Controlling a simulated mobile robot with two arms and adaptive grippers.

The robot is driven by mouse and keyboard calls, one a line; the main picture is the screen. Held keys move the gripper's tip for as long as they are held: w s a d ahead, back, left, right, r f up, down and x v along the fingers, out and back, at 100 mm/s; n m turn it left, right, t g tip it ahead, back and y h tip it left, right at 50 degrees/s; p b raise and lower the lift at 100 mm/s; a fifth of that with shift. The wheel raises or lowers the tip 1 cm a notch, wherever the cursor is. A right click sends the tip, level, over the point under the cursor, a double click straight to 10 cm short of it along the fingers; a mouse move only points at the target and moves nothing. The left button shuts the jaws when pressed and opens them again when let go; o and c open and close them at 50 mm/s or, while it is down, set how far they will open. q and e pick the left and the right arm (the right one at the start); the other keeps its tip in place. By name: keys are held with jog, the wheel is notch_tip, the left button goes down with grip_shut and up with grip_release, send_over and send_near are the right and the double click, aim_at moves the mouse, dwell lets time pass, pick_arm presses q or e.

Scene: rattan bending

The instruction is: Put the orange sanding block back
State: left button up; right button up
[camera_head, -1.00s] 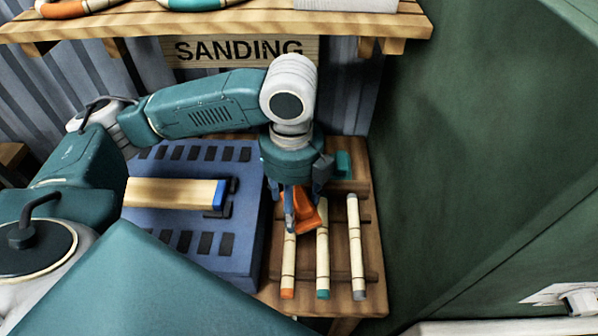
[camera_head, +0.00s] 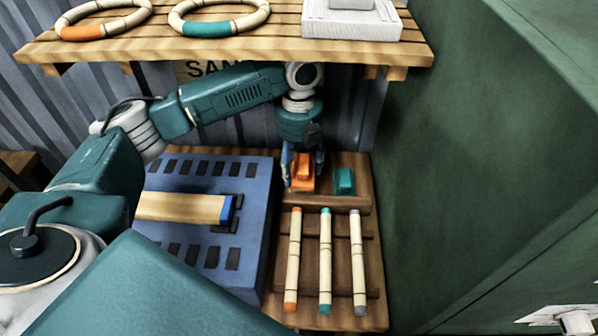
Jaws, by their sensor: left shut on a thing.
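The orange sanding block (camera_head: 302,177) is at the back left of the wooden bench, beside the teal block (camera_head: 344,181). My left gripper (camera_head: 303,168) reaches down from above and is shut on the orange block, with a finger on each side of it. The block looks level and is at the wooden tray (camera_head: 354,203) behind the sticks. I cannot tell whether its underside touches the tray.
Several capped rattan sticks (camera_head: 325,262) lie on a rack in front of the tray. A blue slotted board (camera_head: 255,230) with a wooden bar (camera_head: 180,208) stands left. A shelf (camera_head: 225,42) with rings overhangs the back. A green wall (camera_head: 480,170) bounds the right.

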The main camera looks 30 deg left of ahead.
pick_arm(q)
jog(key=shift+w+a+r, duration=0.1)
jog(key=shift+w+a, duration=0.15)
jog(key=shift+w, duration=0.25)
jog(key=shift+w+a+r, duration=0.1)
jog(key=shift+w+a, duration=0.1)
jog(key=shift+w, duration=0.25)
notch_tip(320, 180, down, 2)
jog(key=shift+w+f+p, duration=0.1)
jog(key=shift+p, duration=0.25)
notch_tip(320, 180, down, 5)
jog(key=shift+a+r+p, duration=0.1)
jog(key=shift+p, duration=0.5)
jog(key=shift+f, duration=0.25)
jog(key=shift+f, duration=0.15)
jog(key=o, duration=0.8)
notch_tip(320, 180, up, 8)
jog(key=shift+b, duration=0.85)
